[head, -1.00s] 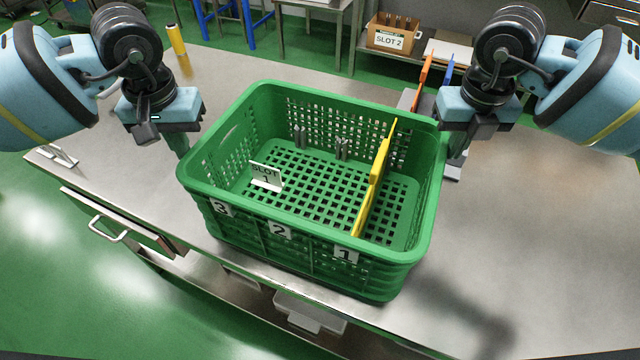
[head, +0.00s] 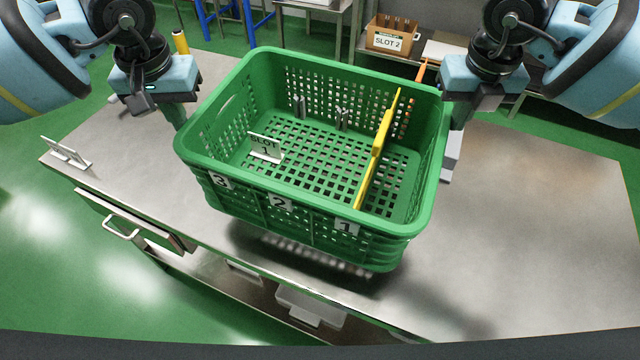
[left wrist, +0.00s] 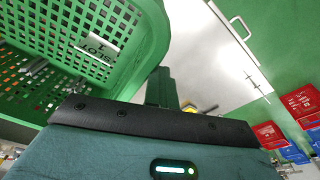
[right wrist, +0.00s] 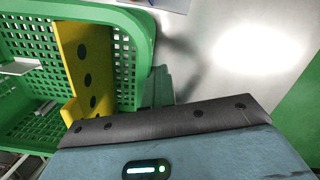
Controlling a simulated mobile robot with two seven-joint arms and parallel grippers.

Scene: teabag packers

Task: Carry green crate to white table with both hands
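The green crate (head: 290,215) is level in front of me, lifted a little above the steel table (head: 520,230), with its shadow underneath. My left gripper (head: 176,114) is at its left end wall, and my right gripper (head: 452,125) is at its right end wall. The crate hangs between them. The crate's rim shows beside the fingers in the left wrist view (left wrist: 153,40) and the right wrist view (right wrist: 142,40). The fingertips are partly hidden. Inside are a yellow divider (head: 379,150), a white slot card (head: 265,147) and small grey pieces (head: 342,117). I cannot pick out a white table.
A small card stand (head: 66,152) stands on the steel table's left corner, and a yellow cylinder (head: 180,42) near its back edge. An open drawer (head: 125,222) juts from the front. A cardboard box (head: 391,36) sits on a rear bench. Green floor is clear at left.

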